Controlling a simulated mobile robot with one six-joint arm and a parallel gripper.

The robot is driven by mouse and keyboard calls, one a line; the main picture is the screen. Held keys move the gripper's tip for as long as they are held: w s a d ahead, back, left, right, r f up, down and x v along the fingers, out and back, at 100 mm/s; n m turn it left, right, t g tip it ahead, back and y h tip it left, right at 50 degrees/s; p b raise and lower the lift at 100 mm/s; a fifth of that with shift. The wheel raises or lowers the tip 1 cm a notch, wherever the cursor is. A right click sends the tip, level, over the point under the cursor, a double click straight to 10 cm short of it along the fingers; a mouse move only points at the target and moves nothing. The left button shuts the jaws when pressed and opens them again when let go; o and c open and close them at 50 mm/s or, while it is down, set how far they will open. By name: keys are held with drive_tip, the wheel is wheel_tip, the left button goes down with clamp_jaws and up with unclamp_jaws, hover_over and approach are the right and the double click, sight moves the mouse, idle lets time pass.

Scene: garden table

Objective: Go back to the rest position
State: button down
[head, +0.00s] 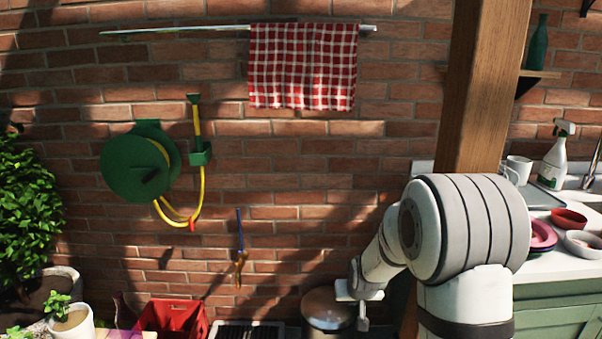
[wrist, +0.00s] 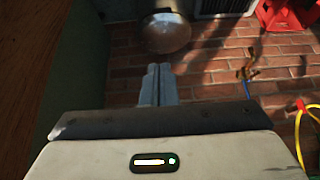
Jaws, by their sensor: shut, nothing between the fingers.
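My gripper (wrist: 158,72) is shut and empty in the wrist view, its two pale fingers side by side in front of the brick wall. In the head view my gripper (head: 363,324) hangs low at the end of my folded white arm, in front of the wall and beside a round metal-lidded bin (head: 326,306). The bin's lid also shows beyond the fingertips in the wrist view (wrist: 167,33), apart from them.
A red crate (head: 173,318) stands low at the left near a potted plant (head: 72,320). A green hose reel (head: 140,165) and a checked cloth (head: 303,66) hang on the wall. A wooden post (head: 478,90) and a counter with dishes (head: 541,236) stand at the right.

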drive_tip(key=s+d+r+g+p, duration=0.1)
drive_tip(key=s+r+g+p, duration=0.2)
drive_tip(key=s+r+p, duration=0.8)
drive_tip(key=s+r, duration=1.5)
drive_tip(key=s, duration=0.4)
drive_tip(key=shift+s+d+g, duration=0.15)
drive_tip(key=shift+g, duration=0.15)
